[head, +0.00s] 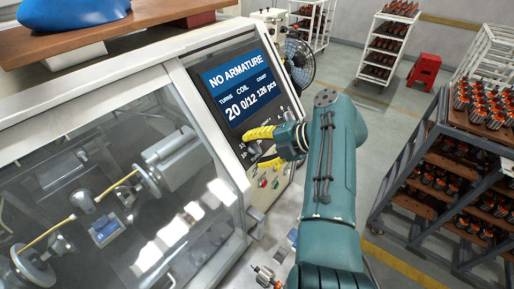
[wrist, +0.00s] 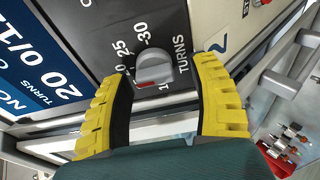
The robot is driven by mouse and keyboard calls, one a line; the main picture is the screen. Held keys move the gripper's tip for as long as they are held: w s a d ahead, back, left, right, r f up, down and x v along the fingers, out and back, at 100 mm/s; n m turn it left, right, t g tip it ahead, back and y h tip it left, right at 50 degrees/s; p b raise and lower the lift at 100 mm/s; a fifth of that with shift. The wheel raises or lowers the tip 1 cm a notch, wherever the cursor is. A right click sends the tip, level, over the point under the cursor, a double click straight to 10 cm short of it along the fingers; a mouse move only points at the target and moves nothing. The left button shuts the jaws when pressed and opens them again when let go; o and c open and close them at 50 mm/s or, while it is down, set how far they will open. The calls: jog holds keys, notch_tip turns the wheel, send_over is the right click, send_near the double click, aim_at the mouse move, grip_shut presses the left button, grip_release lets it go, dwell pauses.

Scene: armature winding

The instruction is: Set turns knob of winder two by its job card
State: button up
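The grey turns knob (wrist: 153,66) sits on the dark panel in the wrist view, with a red mark on its lower edge. Printed numbers 20, 25 and 30 and the word TURNS surround it; a lower number is partly hidden. My gripper (wrist: 165,78) is open, its yellow fingers on either side of the knob with visible gaps. In the head view my gripper (head: 256,148) is at the panel below the screen. The winder's screen (head: 238,84) reads NO ARMATURE, turns 20, coil 0/12, count 126 pcs. I cannot make out a job card.
A blue 2 (wrist: 218,46) is marked beside the knob. The winder's clear cover (head: 110,190) is at left. Push buttons (head: 270,181) lie below the gripper. A fan (head: 298,62) stands behind. A rack of armatures (head: 470,170) stands at right, with open floor between.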

jog(key=shift+d+r, duration=0.1)
jog(key=shift+r, duration=0.05)
jog(key=shift+d+r, duration=0.15)
jog(key=shift+d, duration=0.05)
jog(key=v, duration=1.1)
jog(key=shift+s+d+r, duration=0.1)
jog(key=shift+s, duration=0.05)
jog(key=w+m+t+h+p, duration=0.2)
jog(key=w+m+t+h, duration=0.1)
jog(key=w+m, duration=0.25)
notch_tip(320, 180, up, 4)
jog(key=a+m+t+h+p, duration=0.1)
jog(key=m+t+h+p, duration=0.15)
jog(key=m+t, duration=0.45)
jog(key=s+r+m+t+h, duration=0.2)
jog(key=s+r+m+t, duration=0.2)
jog(key=s+r+m, duration=0.4)
jog(key=s+a+r+m+t+h+p, duration=0.1)
jog(key=s+r+m+t+h, duration=0.2)
jog(key=s+r+m, duration=0.5)
jog(key=s+m+t, duration=0.1)
jog(key=s, duration=0.7)
jog(key=shift+s+a+r+m+h+p, duration=0.2)
jog(key=shift+s+r+m+h+p, duration=0.1)
jog(key=shift+s+r+m+h, duration=0.1)
